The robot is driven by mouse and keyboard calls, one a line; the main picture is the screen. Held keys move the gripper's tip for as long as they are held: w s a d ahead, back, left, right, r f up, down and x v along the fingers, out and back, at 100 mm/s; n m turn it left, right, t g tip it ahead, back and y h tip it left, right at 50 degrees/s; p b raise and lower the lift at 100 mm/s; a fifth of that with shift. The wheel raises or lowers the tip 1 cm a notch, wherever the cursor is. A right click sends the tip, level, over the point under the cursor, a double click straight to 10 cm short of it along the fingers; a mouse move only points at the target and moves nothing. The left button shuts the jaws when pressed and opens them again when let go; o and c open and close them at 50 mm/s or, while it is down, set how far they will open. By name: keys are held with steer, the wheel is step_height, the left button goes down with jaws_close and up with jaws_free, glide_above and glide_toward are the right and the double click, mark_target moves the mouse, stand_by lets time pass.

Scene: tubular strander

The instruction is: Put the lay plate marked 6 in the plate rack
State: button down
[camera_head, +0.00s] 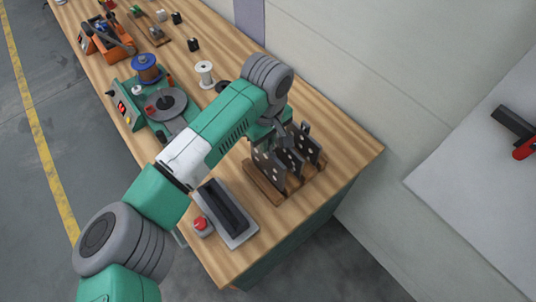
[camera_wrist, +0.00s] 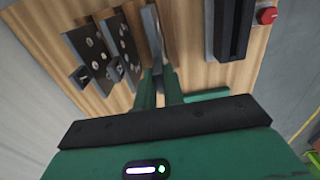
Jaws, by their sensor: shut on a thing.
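My gripper (camera_wrist: 160,88) is shut on a dark grey lay plate (camera_wrist: 152,30), seen almost edge-on between the green fingers. In the head view this plate (camera_head: 267,168) hangs upright at the near-left side of the wooden plate rack (camera_head: 305,182). Two other dark plates with pale round holes, (camera_wrist: 88,45) and (camera_wrist: 121,42), stand upright beside it in the wrist view. Their small tabs carry marks too small to read, and the held plate's mark is hidden. I cannot tell whether the held plate's lower edge is seated in a slot.
A grey tray with a black slot (camera_head: 228,212) and a red button (camera_head: 202,224) sit left of the rack. A green machine (camera_head: 170,112) with a blue-topped spool stands farther along the bench. A white spool (camera_head: 205,73) is near the wall. The bench's right corner is clear.

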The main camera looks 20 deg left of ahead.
steer(key=shift+w+f, duration=0.1)
steer(key=shift+f, duration=2.1)
steer(key=c, duration=1.5)
jaws_free()
step_height(320, 180, up, 12)
steer(key=shift+r, duration=0.15)
steer(key=shift+d, duration=0.1)
